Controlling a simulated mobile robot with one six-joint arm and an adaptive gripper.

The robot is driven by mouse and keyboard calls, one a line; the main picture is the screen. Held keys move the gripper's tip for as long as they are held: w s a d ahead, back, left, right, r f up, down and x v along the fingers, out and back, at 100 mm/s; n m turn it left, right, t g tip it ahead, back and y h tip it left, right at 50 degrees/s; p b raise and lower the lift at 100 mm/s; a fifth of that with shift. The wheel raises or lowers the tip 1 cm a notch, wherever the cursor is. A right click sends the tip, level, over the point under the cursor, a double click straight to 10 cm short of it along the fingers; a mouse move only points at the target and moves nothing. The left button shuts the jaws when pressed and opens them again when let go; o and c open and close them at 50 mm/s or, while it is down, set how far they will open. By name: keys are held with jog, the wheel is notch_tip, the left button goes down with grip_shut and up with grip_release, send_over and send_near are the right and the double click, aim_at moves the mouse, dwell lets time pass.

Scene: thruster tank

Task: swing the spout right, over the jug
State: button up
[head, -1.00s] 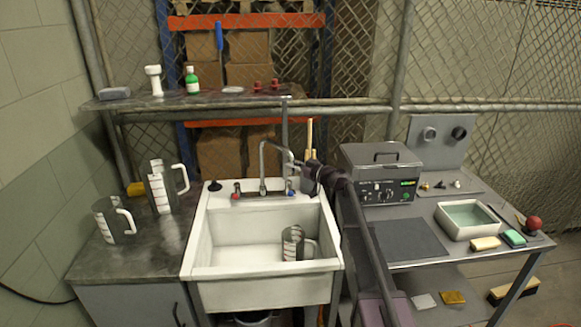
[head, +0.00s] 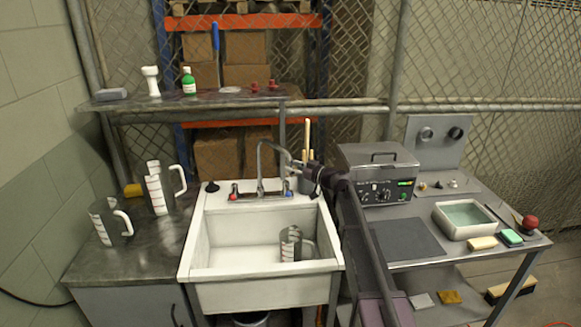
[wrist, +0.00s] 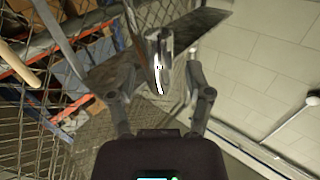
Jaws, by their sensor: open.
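The chrome spout (head: 260,165) rises from the back of the white sink (head: 205,235) and arches to the right. My gripper (head: 298,165) is at the spout's outer end, coming from the right. In the wrist view my gripper (wrist: 160,88) is open, with the spout (wrist: 160,62) between its two fingers; I cannot tell whether either finger touches it. The measuring jug (head: 289,246) stands inside the sink at the right, below and in front of the spout's end. Its handle points right.
Two more measuring jugs, front (head: 108,224) and back (head: 157,192), stand on the left counter. A red tap knob (head: 234,192) and a blue one (head: 285,188) flank the spout's base. A grey heater box (head: 377,175) stands right of my arm. A shelf (head: 220,97) runs above.

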jog(key=v, duration=1)
jog(key=shift+d, duration=0.25)
jog(key=shift+s, duration=0.15)
jog(key=s+f+m+g+h, duration=0.5)
jog(key=s+f, duration=0.7)
jog(key=s, duration=0.6)
jog(key=s+d+f+m+g+h, duration=0.2)
jog(key=s+d+f+m+h, duration=0.1)
jog(key=s, duration=0.5)
jog(key=s+d+f+m+g+h, duration=0.2)
jog(key=s+d+h, duration=0.4)
jog(key=s, duration=0.3)
jog(key=shift+s+d+f+m+g+h, duration=0.2)
jog(key=shift+f+m+g+h, duration=0.25)
jog(key=shift+f+m, duration=0.35)
